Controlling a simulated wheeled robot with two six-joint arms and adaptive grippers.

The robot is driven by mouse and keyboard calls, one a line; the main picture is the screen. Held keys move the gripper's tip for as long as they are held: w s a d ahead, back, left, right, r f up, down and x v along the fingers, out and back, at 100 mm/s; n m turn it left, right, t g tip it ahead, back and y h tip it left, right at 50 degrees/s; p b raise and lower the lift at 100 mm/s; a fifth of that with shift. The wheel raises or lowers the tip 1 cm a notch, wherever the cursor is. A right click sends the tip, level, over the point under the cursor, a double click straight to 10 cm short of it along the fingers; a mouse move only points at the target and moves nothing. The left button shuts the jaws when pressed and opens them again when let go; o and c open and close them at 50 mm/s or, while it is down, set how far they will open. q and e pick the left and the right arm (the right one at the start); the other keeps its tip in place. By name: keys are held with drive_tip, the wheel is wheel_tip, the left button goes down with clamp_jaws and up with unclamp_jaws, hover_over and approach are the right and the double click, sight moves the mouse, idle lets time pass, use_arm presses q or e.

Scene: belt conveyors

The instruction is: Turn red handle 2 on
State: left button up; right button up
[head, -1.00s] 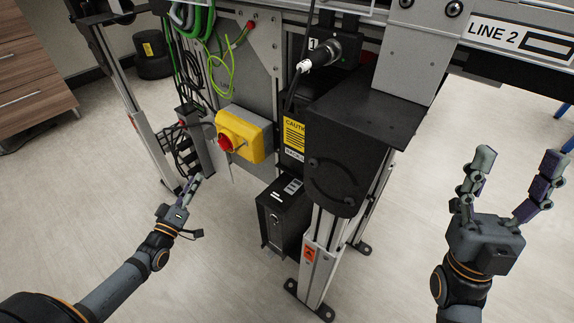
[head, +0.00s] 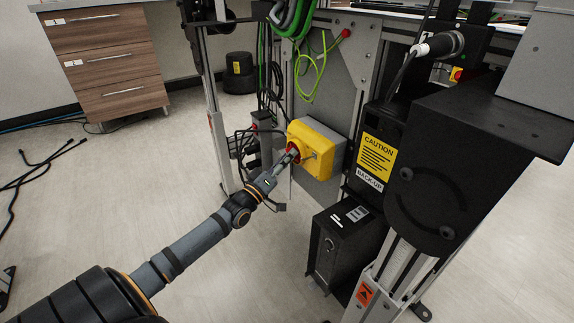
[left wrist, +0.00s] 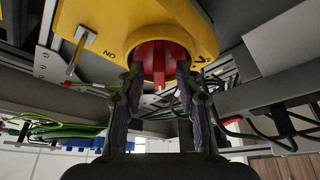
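A yellow switch box (head: 325,150) with a red rotary handle (head: 293,152) is on the grey panel under the conveyor. No number shows on it. My left gripper (head: 290,157) is at the front of this handle and partly hides it. In the left wrist view, the red handle (left wrist: 158,62) sits on the yellow box (left wrist: 205,25), with an ON mark at its left. My left gripper (left wrist: 159,85) has its two fingers apart, one on each side of the handle's grip, with a gap visible. My right gripper is out of view.
A black box (head: 345,250) stands on the floor right of the switch. A black housing (head: 480,150) on a metal leg fills the right side. Green cables (head: 300,70) hang above.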

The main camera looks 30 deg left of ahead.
use_arm(q)
drive_tip(key=shift+w, duration=0.1)
clamp_jaws()
idle(0.3)
